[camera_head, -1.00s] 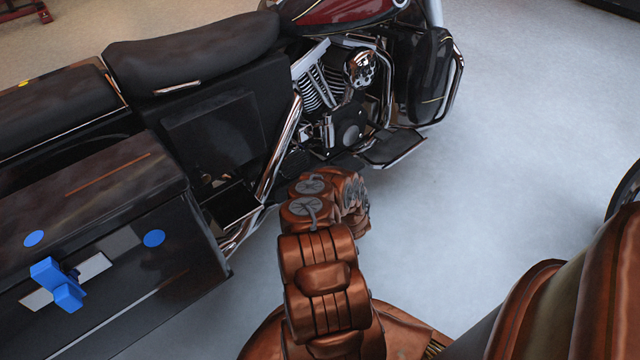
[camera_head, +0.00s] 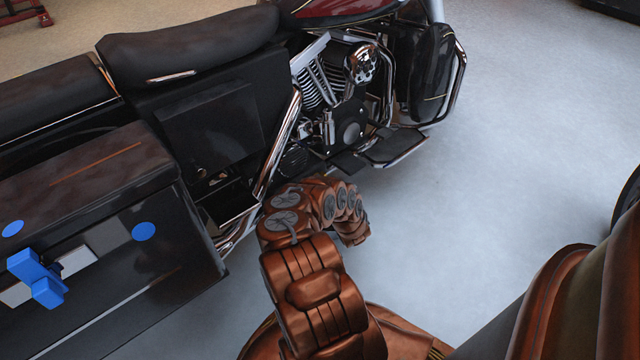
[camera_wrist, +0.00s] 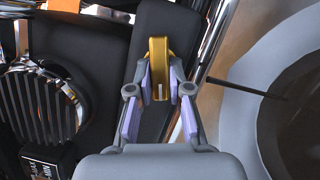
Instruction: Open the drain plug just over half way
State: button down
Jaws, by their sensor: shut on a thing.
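The drain plug appears to be the gold piece (camera_wrist: 158,62) in the middle of the wrist view. My gripper (camera_wrist: 159,84) is shut on it, with one finger pad on each side. A short pale line shows on its near face. In the head view my arm reaches to the lower side of the motorcycle (camera_head: 335,105), by the engine. My arm hides the gripper and the plug there. I cannot tell how far the plug is turned.
A black side case (camera_head: 130,260) with a blue latch (camera_head: 38,278) is at the left. A footboard (camera_head: 395,148) juts out beyond the engine. In the wrist view a ribbed round cover (camera_wrist: 45,105) is at left and a pale round shape (camera_wrist: 290,100) at right.

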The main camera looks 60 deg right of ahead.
jog(key=c, duration=1.1)
grip_release()
jog(key=shift+s, duration=0.1)
jog(key=v, duration=1.1)
jog(key=shift+s+a, duration=0.25)
jog(key=shift+s, duration=0.05)
